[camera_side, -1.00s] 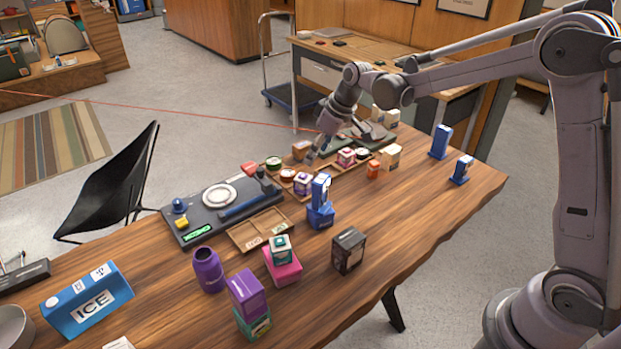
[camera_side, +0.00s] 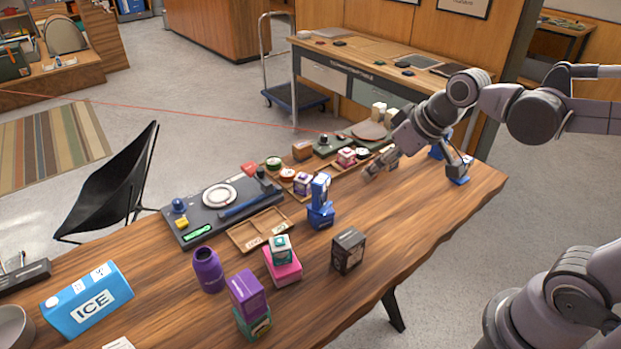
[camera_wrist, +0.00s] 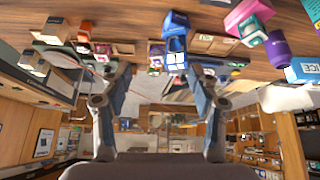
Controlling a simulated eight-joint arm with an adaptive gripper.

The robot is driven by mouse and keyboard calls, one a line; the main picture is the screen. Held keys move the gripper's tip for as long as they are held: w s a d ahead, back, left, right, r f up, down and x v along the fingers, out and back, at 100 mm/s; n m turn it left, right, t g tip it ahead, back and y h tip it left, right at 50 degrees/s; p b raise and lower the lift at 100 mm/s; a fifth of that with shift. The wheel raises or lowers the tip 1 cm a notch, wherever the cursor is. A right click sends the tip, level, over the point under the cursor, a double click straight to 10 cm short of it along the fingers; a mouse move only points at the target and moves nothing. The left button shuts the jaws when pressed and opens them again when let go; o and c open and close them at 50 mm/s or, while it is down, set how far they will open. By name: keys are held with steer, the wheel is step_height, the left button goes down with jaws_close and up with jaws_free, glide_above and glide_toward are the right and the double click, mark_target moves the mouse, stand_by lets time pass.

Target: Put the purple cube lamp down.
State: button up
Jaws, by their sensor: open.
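A purple cube-shaped box (camera_side: 247,291) stands on a green box (camera_side: 254,322) near the front edge of the table; it is likely the purple cube lamp, but I cannot be sure. A smaller white-and-purple cube (camera_side: 303,183) sits in the tray row farther back. My gripper (camera_side: 376,168) is above the right part of the table, well apart from the purple box. In the wrist view my gripper (camera_wrist: 160,82) has its two fingers spread wide with nothing between them. The purple box is not clearly visible there.
A blue stacked item (camera_side: 320,205), a black box (camera_side: 348,250), a pink box (camera_side: 283,266), a purple bottle (camera_side: 208,270) and a blue ICE box (camera_side: 87,299) stand on the table. Blue items (camera_side: 459,170) stand at the right end. The table's front right is bare.

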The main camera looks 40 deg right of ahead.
steer(key=s+f+m+t, duration=0.1)
steer(key=s+f, duration=0.1)
steer(key=s, duration=0.4)
steer(key=shift+s+f, duration=0.25)
steer(key=shift+f, duration=0.1)
